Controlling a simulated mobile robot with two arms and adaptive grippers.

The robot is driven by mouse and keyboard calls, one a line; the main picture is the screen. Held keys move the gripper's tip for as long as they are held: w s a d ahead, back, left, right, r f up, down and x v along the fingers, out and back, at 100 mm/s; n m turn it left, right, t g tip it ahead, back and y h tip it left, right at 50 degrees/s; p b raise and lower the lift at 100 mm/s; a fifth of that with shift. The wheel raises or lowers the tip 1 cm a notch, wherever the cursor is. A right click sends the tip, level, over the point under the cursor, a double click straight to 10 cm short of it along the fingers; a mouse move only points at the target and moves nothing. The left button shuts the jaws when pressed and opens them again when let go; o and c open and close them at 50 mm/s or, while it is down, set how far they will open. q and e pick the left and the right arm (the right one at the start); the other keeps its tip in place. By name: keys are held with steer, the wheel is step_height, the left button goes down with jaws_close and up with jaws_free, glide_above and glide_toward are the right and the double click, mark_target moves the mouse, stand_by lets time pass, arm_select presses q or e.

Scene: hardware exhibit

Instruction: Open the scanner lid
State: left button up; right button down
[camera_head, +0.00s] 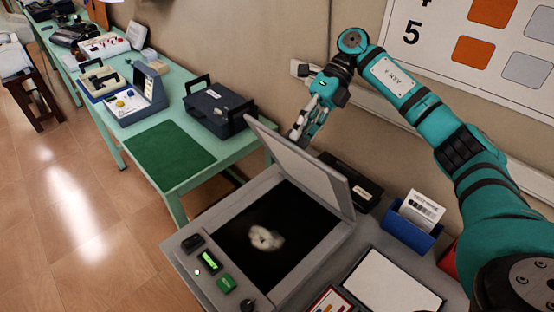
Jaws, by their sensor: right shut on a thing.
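The scanner (193,225) stands on a grey surface in the lower middle. Its grey lid (305,172) is raised and tilted up on the far right side of the body, with its pale inner face toward me. The dark scanner glass (240,222) is uncovered and shows a blurred whitish shape (265,238). My right gripper (299,132) is at the far side of the raised lid, close to its upper edge, shut on the lid. The exact contact of the fingers is partly hidden. My left gripper does not show.
A blue card holder (411,228) and a white-topped panel (390,287) stand right of the scanner. A dark box (350,182) lies behind the lid. The wall is close behind.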

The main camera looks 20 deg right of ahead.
steer(key=w+d+p, duration=0.3)
steer(key=d+p, duration=0.2)
steer(key=d, duration=0.6)
steer(key=shift+w+d+r+p, duration=0.15)
steer(key=shift+w+r+p, duration=0.15)
steer(key=c, duration=1.4)
jaws_free()
steer(key=shift+f, duration=0.1)
steer(key=shift+w+d+f, duration=0.1)
steer(key=shift+w+d, duration=0.1)
steer(key=shift+d, duration=0.05)
steer(key=shift+s+a, duration=0.1)
steer(key=shift+a, duration=0.1)
